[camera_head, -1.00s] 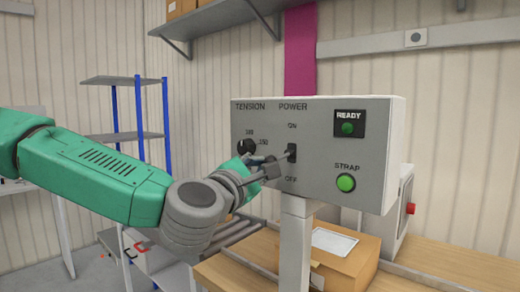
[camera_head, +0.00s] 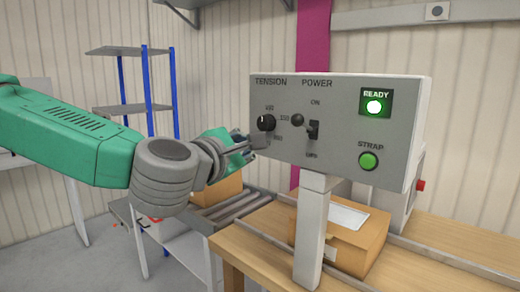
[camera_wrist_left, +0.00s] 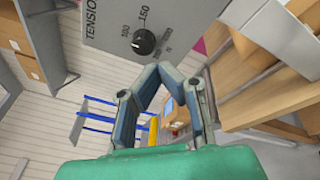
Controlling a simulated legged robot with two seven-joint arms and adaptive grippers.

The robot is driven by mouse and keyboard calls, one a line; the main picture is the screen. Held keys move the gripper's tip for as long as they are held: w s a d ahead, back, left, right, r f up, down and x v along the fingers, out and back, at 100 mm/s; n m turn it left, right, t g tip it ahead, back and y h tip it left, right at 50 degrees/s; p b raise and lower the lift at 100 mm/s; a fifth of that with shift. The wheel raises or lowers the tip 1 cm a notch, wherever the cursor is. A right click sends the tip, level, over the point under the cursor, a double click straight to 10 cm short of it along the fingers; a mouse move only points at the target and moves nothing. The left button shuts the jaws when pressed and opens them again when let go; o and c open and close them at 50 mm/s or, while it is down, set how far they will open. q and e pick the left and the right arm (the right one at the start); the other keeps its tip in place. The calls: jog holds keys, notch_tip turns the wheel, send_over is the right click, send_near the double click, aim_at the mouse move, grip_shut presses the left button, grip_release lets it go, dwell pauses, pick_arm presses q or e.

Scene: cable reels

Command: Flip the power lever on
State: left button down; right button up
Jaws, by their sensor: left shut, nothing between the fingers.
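The grey control panel (camera_head: 340,140) stands on a post in the head view. Its power lever (camera_head: 297,120) has a dark ball knob that sticks out up and left from the slot, its knob nearer the ON label than the OFF label. The READY light (camera_head: 374,106) glows bright green. My left gripper (camera_head: 262,140) is shut and empty, just left of the lever and below the tension knob (camera_head: 266,123), apart from the lever. The wrist view shows its fingers (camera_wrist_left: 160,72) closed together below the tension knob (camera_wrist_left: 144,41); the lever is not visible there. My right gripper is not in view.
A green STRAP button (camera_head: 368,161) is at the panel's lower right. A cardboard box (camera_head: 345,245) sits on the wooden table (camera_head: 450,245) behind the post. A roller conveyor (camera_head: 225,212) and a blue-post shelf (camera_head: 148,90) are at the left.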

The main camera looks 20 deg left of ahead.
pick_arm(q)
jog(key=s+d+r, duration=0.2)
jog(key=s+d, duration=0.1)
jog(key=s, duration=0.1)
jog(key=s+d+f+m+g+b, duration=0.15)
jog(key=f+m, duration=0.25)
jog(key=f, duration=0.7)
jog(key=s+d+f+m+g+h, duration=0.1)
jog(key=d+f+m+g, duration=0.2)
jog(key=f, duration=0.8)
jog(key=s+f+m+g+b, duration=0.1)
jog(key=s+f+m+g, duration=0.3)
jog(key=f, duration=0.7)
jog(key=s+a+f+m+g+y+b, duration=0.1)
jog(key=s+a+f+m+g, duration=0.3)
jog(key=s+f, duration=0.7)
jog(key=s+a+f+m+g+y+b, duration=0.1)
jog(key=s+a+f+m+g, duration=0.3)
jog(key=s+a+f+m, duration=0.4)
jog(key=shift+s+f+m, duration=1.1)
jog(key=shift+s+f, duration=0.45)
jog(key=shift+f, duration=2.2)
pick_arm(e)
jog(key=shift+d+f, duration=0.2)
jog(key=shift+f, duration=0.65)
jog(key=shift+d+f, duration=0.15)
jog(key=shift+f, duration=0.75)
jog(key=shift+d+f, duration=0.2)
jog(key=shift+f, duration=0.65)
